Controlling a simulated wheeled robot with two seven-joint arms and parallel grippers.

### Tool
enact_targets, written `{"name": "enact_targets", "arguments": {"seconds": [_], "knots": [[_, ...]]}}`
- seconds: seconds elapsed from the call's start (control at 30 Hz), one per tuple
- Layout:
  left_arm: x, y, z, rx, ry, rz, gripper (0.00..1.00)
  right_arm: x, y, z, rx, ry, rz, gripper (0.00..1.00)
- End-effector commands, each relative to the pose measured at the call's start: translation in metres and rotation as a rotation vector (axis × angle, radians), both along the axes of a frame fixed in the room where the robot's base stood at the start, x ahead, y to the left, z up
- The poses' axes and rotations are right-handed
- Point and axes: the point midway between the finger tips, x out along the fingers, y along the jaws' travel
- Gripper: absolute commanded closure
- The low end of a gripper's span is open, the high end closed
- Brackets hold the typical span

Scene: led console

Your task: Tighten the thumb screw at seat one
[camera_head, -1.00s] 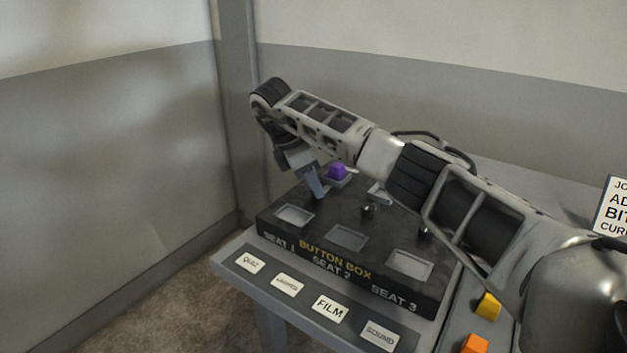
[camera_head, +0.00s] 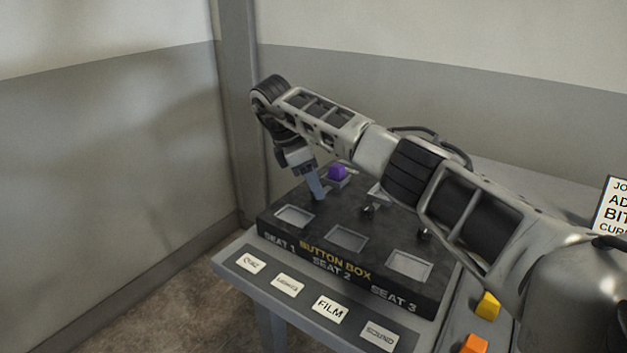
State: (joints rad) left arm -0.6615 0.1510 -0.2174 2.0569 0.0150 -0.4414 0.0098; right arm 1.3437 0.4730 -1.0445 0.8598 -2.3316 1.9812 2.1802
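The dark button box (camera_head: 275,227) stands on the table, with recessed label windows marked SEAT 1, SEAT 2 and SEAT 3 along its front. A purple button (camera_head: 337,172) sits at the back of the seat one column. My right gripper (camera_head: 318,192) points down at seat one, between the purple button and the SEAT 1 window. Its fingers cover the seat one thumb screw's place, so I cannot see that screw or the gap between the fingers. Small thumb screws show at seat two (camera_head: 369,208) and seat three (camera_head: 424,232). My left gripper is out of view.
Label cards QUIZ (camera_head: 250,262), FILM (camera_head: 329,309), SOUND (camera_head: 379,334) and one blurred card lie along the table's front strip. A yellow block (camera_head: 488,305) and an orange block (camera_head: 474,344) lie right of the box. Walls stand behind and left.

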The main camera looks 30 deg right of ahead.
Motion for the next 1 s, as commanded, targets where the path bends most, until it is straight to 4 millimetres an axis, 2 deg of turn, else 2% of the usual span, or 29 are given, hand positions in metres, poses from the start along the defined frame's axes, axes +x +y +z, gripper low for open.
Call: {"name": "enact_targets", "arguments": {"seconds": [0.17,0.27,0.37,0.5,0.7,0.83,1.0], "knots": [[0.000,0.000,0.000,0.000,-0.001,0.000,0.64,0.000,0.001,0.000,0.001,0.002,0.001,0.55],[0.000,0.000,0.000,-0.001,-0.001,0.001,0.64,0.002,0.005,0.009,0.001,0.002,0.001,0.55],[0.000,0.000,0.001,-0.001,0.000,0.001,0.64,0.004,0.011,0.025,0.002,-0.001,0.003,0.55],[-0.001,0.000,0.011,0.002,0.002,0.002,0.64,0.009,0.022,0.060,-0.002,-0.002,0.002,0.55],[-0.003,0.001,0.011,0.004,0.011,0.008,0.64,0.016,0.039,0.104,-0.002,-0.002,0.000,0.55],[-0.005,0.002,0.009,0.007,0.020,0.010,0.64,0.020,0.048,0.126,-0.002,-0.002,0.000,0.55],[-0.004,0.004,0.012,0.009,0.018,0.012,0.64,0.023,0.055,0.142,0.000,0.000,0.000,0.55]]}}
